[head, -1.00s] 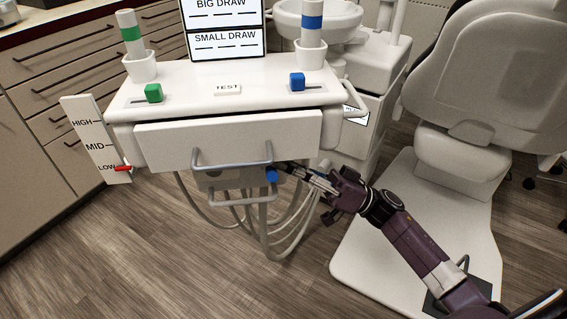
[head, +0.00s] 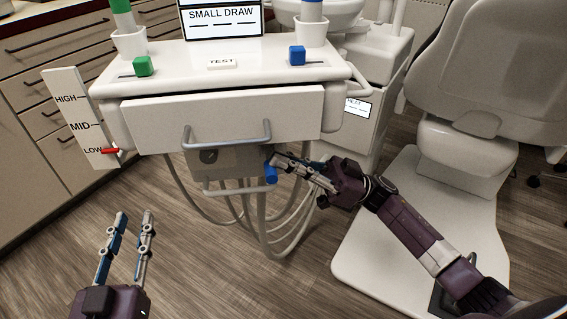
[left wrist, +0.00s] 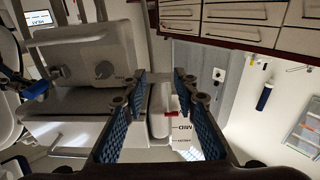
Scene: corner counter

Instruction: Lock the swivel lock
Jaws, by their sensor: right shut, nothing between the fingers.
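A blue piece (head: 271,174) is at the box's right end. My right gripper (head: 276,162) is shut and empty, its tips close to the blue piece; I cannot tell whether they touch. My left gripper (head: 134,214) is open and empty over the floor, lower left of the box.
A grey handle (head: 228,142) and a lower bar (head: 235,189) stick out around the box. Hoses (head: 280,228) hang below. A HIGH/MID/LOW scale (head: 79,108) with a red slider (head: 110,151) stands at the left. Floor (head: 190,260) is free in front; a dental chair is right.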

